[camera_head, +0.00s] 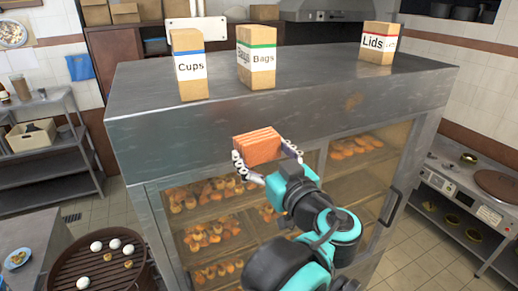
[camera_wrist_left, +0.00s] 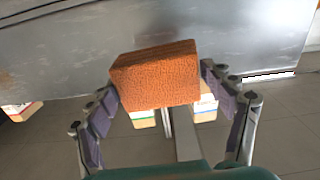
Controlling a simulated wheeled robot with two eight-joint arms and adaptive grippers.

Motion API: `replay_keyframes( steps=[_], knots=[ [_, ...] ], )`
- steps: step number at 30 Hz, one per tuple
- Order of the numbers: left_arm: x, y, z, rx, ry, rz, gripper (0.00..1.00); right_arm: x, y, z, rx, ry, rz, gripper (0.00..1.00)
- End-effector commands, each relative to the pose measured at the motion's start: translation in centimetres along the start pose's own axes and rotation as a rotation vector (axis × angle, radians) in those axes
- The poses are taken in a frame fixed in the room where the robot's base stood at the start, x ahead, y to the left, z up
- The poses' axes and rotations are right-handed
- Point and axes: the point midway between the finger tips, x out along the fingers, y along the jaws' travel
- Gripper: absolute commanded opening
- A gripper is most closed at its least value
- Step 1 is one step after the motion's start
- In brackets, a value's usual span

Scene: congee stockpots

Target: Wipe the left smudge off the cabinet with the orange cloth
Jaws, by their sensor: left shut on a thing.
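My left gripper (camera_head: 266,158) is shut on the orange cloth (camera_head: 257,146), a thick block-like pad. It holds the cloth in front of the metal cabinet's upper front panel (camera_head: 200,131). In the left wrist view, the cloth (camera_wrist_left: 155,75) sits between the fingers, with the panel (camera_wrist_left: 230,45) behind it. I cannot tell whether cloth and panel touch. A brownish smudge (camera_head: 353,101) shows on the panel to the right of the cloth. No left smudge shows; the cloth and gripper cover part of the panel. My right gripper is not in view.
Boxes marked Cups (camera_head: 189,66), Bags (camera_head: 257,58) and Lids (camera_head: 377,43) stand on the cabinet top. Glass doors with bread behind them are below the panel, with a dark handle (camera_head: 391,206) at right. A round grill (camera_head: 98,266) stands at lower left.

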Motion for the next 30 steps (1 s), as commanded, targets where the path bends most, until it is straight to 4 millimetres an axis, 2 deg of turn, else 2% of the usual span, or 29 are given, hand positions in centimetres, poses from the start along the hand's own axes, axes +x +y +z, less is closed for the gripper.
replay_keyframes(
  steps=[14, 30],
  knots=[
    [0.4, 0.0, 0.1, 0.000, 0.000, 0.000, 0.58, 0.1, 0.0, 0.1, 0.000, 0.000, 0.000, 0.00],
    [5.8, -0.2, 1.5, 0.000, 0.001, 0.001, 0.58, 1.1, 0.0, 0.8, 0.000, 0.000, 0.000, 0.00]
  ],
)
